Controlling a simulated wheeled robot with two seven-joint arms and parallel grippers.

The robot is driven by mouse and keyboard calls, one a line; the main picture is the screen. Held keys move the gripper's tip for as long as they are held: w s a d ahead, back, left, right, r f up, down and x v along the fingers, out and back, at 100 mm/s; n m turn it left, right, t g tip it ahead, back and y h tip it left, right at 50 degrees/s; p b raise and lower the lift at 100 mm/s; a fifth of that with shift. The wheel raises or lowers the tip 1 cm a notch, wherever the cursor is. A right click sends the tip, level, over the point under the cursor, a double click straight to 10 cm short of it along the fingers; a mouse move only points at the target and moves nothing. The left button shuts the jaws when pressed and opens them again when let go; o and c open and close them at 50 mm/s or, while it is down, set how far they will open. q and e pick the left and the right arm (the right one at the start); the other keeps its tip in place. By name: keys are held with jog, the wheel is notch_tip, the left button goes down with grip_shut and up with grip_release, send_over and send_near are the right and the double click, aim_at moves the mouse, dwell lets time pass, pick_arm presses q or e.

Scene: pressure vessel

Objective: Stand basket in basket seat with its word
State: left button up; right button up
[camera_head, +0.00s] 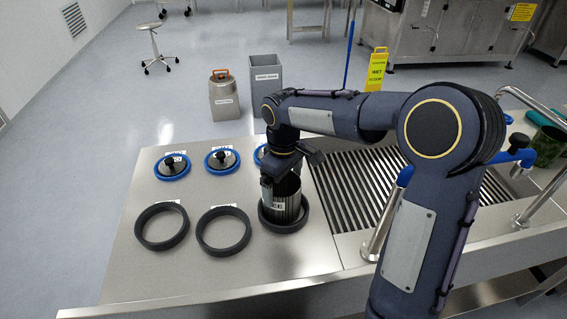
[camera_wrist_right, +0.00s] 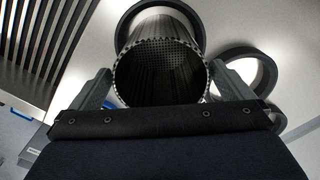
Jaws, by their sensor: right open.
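The basket (camera_head: 285,205) is a dark metal cylinder with a small white label. It stands upright, its lower end within the black ring seat (camera_head: 303,222), the rightmost of three in the front row. The wrist view looks into the basket's open, perforated inside (camera_wrist_right: 160,70), with the dark ring (camera_wrist_right: 128,22) beyond it. My right gripper (camera_head: 279,178) is at the basket's upper part. Its fingers (camera_wrist_right: 163,88) stand open on either side of the rim. Whether the basket's base is fully down is hidden. My left gripper is out of view.
Two empty black rings (camera_head: 162,226) (camera_head: 223,230) lie left of the basket. Blue-rimmed lids with black knobs (camera_head: 172,166) (camera_head: 222,160) lie behind; a third is partly hidden by my arm. A slatted drain (camera_head: 345,190) and metal rails (camera_head: 385,215) are at right.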

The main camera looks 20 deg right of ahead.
notch_tip(320, 180, up, 10)
jog(key=shift+r, duration=0.15)
dwell(0.6)
